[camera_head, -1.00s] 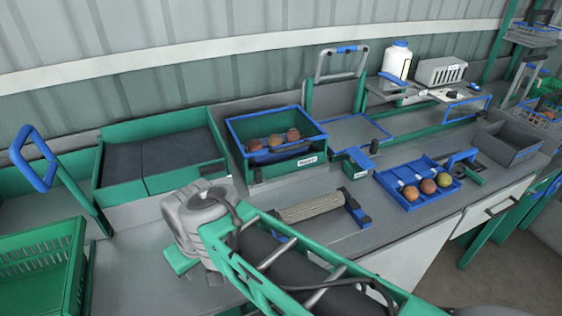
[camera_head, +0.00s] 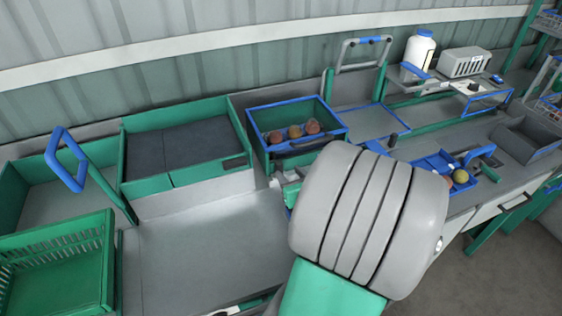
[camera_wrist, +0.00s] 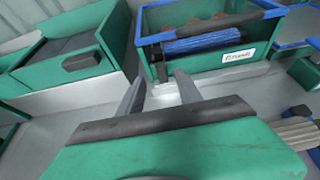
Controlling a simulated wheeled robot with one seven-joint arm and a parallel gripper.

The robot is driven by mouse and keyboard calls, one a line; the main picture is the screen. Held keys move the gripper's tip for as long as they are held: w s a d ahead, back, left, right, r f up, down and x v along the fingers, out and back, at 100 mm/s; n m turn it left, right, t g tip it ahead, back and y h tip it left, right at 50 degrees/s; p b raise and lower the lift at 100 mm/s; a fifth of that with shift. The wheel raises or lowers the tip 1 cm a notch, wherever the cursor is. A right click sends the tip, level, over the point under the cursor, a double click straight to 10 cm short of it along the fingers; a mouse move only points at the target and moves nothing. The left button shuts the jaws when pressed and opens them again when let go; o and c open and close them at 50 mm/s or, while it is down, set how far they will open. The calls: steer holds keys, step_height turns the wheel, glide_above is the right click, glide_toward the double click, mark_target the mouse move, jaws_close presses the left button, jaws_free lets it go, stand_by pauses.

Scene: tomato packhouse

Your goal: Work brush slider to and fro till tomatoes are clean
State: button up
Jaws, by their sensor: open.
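The tomatoes show only in part behind the bar. My gripper (camera_wrist: 158,78) is open and empty, its two fingers in front of the box's lower left.
A green tray with dark mats (camera_head: 190,150) stands left of the box, and a green slatted crate (camera_head: 55,270) further left. A blue tray with tomatoes (camera_head: 440,163) lies to the right, partly behind my arm. The front left bench top (camera_head: 205,245) is clear.

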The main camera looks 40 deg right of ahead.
mark_target(279, 163)
steer(key=x, duration=0.7)
steer(key=shift+w+d+f, duration=0.1)
steer(key=shift+w, duration=0.25)
steer(key=shift+c, duration=0.2)
jaws_close()
stand_by(0.8)
